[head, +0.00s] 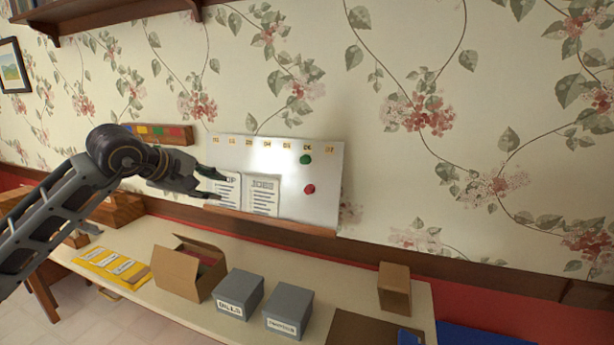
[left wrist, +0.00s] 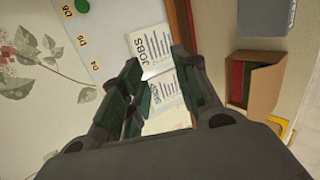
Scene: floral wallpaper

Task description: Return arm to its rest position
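My left gripper (head: 215,186) is in front of the left part of the white board (head: 324,165) on the wall. In the left wrist view its two fingers (left wrist: 160,70) stand apart, with no object gripped between them. A printed sheet marked JOBS (head: 262,196) is on the board, and another sheet (head: 229,190) beside it is partly covered by the gripper. Both sheets show beyond the fingers in the left wrist view. I cannot tell the exact gap between fingertips and board. My right gripper is not in view.
Below are a table with an open cardboard box (head: 177,273), two grey boxes (head: 239,294) (head: 288,312), yellow folders (head: 112,265) and a brown box (head: 395,289). A rail (head: 270,225) runs under the board. A wall shelf (head: 95,16) hangs at upper left.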

